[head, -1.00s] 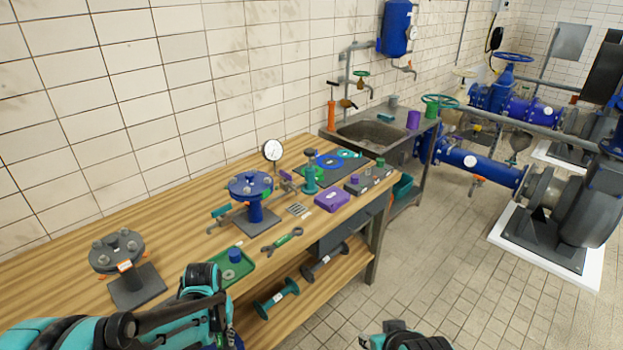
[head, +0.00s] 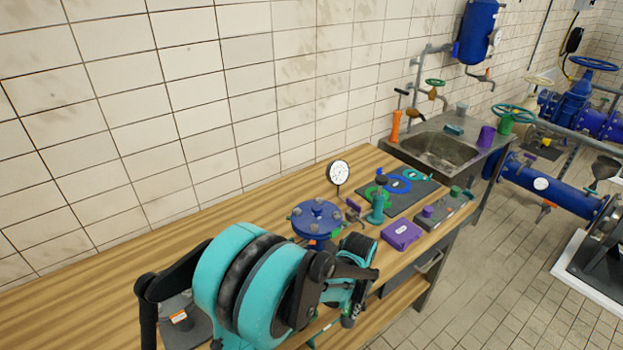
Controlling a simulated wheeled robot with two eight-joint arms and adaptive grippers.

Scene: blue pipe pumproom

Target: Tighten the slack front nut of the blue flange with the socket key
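The blue flange (head: 316,216) stands on the wooden bench (head: 375,158), with grey nuts on its round top. My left arm covers its lower part and base. I cannot tell from here which nut is slack. My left arm reaches large across the foreground, and its end with the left gripper (head: 346,314) is low over the bench's front, in front of the flange. Its fingers are too hidden to tell open from shut. The socket key cannot be made out; the bench area around the flange's base is behind my arm. My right gripper is out of view.
A pressure gauge (head: 339,174) stands behind the flange. To the right are a purple box (head: 401,234), a teal-green valve piece (head: 377,206), a dark mat with rings (head: 423,191) and a grey block (head: 447,214). The back-left bench is clear.

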